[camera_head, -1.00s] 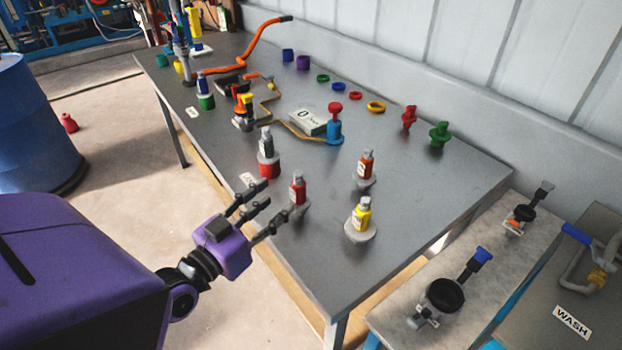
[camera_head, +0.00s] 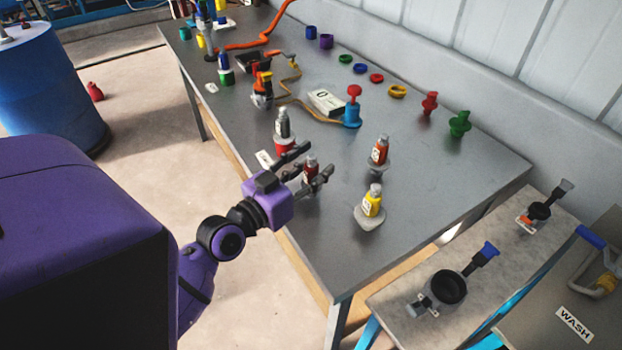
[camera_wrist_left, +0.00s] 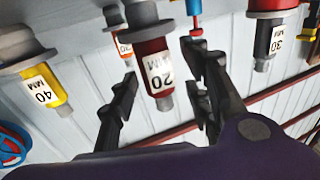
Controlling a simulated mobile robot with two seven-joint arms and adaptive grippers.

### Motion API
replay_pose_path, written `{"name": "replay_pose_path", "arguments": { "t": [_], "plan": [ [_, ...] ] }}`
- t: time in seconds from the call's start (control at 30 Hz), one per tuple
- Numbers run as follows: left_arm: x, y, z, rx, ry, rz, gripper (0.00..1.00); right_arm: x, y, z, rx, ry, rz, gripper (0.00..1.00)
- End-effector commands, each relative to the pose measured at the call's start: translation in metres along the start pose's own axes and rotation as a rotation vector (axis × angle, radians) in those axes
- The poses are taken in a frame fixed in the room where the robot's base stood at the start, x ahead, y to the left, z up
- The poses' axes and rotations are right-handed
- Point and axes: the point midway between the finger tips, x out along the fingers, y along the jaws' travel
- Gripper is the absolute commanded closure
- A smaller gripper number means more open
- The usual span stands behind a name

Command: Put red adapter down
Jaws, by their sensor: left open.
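The red adapter (camera_head: 311,167) is a small dark red bottle-like piece with a grey neck, upright near the table's front edge. In the left wrist view, turned upside down, the red adapter (camera_wrist_left: 157,65) shows a white label reading "20 MM" and a grey base disc. My left gripper (camera_head: 318,158) is open, with its fingers on both sides of the red adapter; they partly hide it and its base in the head view. In the wrist view, gaps show between the fingers and the adapter. My right gripper is out of view.
Close by stand a yellow adapter (camera_head: 371,204), an orange-red adapter (camera_head: 380,150) and a dark adapter (camera_head: 282,124) on a red base. A blue piece with a red knob (camera_head: 352,110) is farther back. Free grey tabletop (camera_head: 440,190) lies to the right.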

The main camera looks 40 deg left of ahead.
Motion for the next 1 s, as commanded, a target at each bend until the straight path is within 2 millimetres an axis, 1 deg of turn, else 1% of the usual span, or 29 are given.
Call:
{"name": "replay_pose_path", "arguments": {
  "t": [0.17,0.2,0.53,0.87,1.0],
  "plan": [
    [0.0004,0.0001,0.0010,0.000,-0.001,0.000,0.56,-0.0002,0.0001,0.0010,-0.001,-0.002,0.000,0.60],
    [0.0004,0.0001,0.0010,0.000,-0.001,0.000,0.57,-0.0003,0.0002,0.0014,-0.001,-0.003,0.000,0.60],
    [0.0002,0.0001,0.0008,0.000,-0.001,0.000,1.00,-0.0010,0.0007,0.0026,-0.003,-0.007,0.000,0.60],
    [0.0004,0.0001,-0.0007,0.000,0.001,0.000,1.00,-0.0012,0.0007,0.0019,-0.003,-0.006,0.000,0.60],
    [0.0008,0.0003,-0.0074,0.000,0.003,0.000,1.00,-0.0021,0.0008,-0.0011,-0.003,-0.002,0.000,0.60]
  ]
}}
